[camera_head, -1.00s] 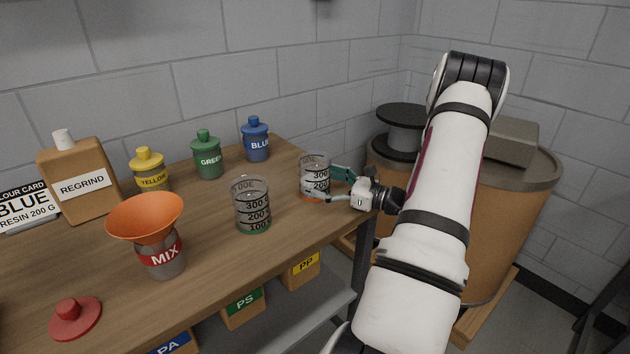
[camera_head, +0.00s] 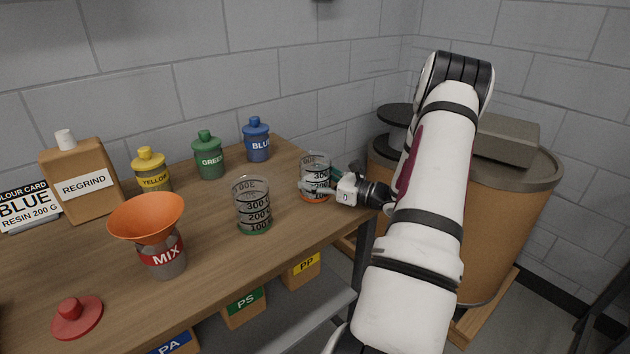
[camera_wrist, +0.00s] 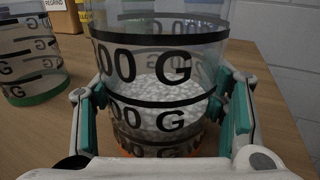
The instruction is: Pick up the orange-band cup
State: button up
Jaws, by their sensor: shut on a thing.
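The orange-band cup (camera_head: 315,161) is a clear measuring cup with black markings and an orange band at its base. It stands upright on the wooden bench near the right edge. In the wrist view the cup (camera_wrist: 158,95) fills the middle and holds pale pellets. My gripper (camera_head: 322,186) is shut on the cup from the right, with a teal-padded finger on each side in the wrist view (camera_wrist: 165,115). The cup's base seems to rest on the bench. A similar green-band cup (camera_head: 252,205) stands to the left, apart from it.
An orange funnel (camera_head: 147,217) sits on the MIX jar (camera_head: 164,261). Yellow (camera_head: 152,176), green (camera_head: 209,160) and blue (camera_head: 257,145) jars line the back. A red lid (camera_head: 77,318) lies at front left. Drums (camera_head: 510,220) stand right of the bench.

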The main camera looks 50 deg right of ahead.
aim_at(316, 169)
jog(key=shift+r, duration=0.1)
jog(key=shift+r, duration=0.45)
jog(key=r, duration=0.1)
jog(key=s+r, duration=0.1)
jog(key=shift+a+r, duration=0.2)
jog(key=shift+r, duration=0.1)
jog(key=s+a+r, duration=0.1)
jog(key=s+a, duration=0.6)
jog(key=s, duration=0.6)
jog(key=shift+r, duration=0.2)
jog(key=shift+a, duration=0.1)
